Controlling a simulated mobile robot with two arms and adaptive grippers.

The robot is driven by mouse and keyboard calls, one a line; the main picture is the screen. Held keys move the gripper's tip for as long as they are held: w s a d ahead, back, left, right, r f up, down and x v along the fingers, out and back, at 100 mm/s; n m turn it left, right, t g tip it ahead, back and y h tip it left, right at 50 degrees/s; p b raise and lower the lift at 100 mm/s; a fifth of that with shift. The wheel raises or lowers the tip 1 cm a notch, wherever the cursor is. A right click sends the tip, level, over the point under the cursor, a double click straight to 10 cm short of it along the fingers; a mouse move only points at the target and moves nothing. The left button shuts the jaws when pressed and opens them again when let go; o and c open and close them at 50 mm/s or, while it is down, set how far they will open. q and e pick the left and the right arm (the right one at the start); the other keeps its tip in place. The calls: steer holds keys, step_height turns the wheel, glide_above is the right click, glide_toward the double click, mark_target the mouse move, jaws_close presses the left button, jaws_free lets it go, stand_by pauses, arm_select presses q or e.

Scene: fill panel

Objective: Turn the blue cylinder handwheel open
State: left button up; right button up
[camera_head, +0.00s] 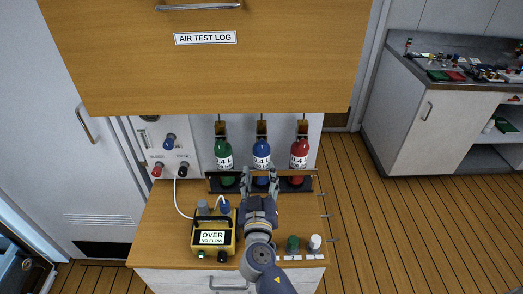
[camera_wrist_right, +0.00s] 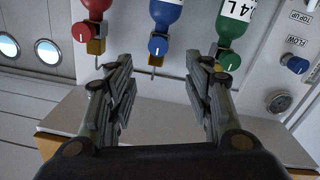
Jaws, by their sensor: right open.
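The blue cylinder (camera_head: 261,148) stands upright in the middle of the rack, between the green cylinder (camera_head: 223,148) and the red cylinder (camera_head: 299,146). Its round blue handwheel (camera_wrist_right: 158,46) shows in the right wrist view, beside a brass valve body (camera_wrist_right: 157,60); that view looks upside down. My right gripper (camera_head: 260,178) is open, in front of the lower part of the blue cylinder. In the right wrist view its fingers (camera_wrist_right: 160,80) are spread on either side, short of the handwheel, with nothing between them. My left gripper is not in view.
A wooden cabinet marked AIR TEST LOG (camera_head: 205,70) overhangs the cylinders. A yellow meter reading OVER, NO FLOW (camera_head: 213,238) sits left of my arm on the bench (camera_head: 155,225). Green and white knobs (camera_head: 303,243) are at the bench's right front. A gauge panel (camera_head: 160,150) is left.

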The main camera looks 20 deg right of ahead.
mark_target(262, 148)
steer(key=p+x, duration=0.2)
steer(key=x, duration=0.6)
steer(key=shift+w+d, duration=0.2)
steer(key=shift+w, duration=0.15)
steer(key=shift+x, duration=0.8)
steer(key=c, duration=1)
